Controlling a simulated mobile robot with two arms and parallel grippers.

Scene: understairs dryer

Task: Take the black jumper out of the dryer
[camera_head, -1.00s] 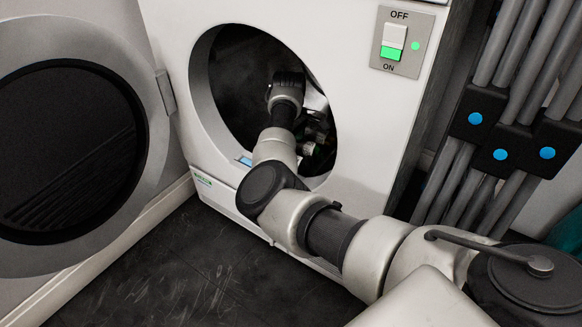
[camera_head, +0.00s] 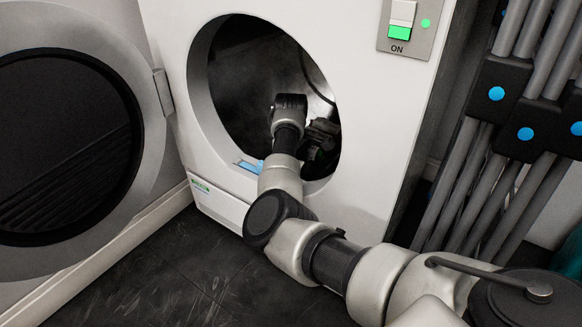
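The dryer (camera_head: 375,150) is white, with its round opening uncovered and its door (camera_head: 150,130) swung open to the left. My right arm comes in from the right and reaches through the opening. My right gripper (camera_head: 322,138) is inside, near the right side of the opening, partly hidden by the wrist and the dark. I cannot tell whether its fingers are open or shut, or whether they touch anything. The drum interior (camera_head: 245,85) is very dark, and I cannot make out the black jumper against it. My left gripper is out of view.
A switch panel (camera_head: 408,25) with a green light is on the dryer's upper right front. Grey pipes with black clamps (camera_head: 505,90) stand to the right. The dark floor (camera_head: 190,265) below the opening is clear. The open door bounds the left.

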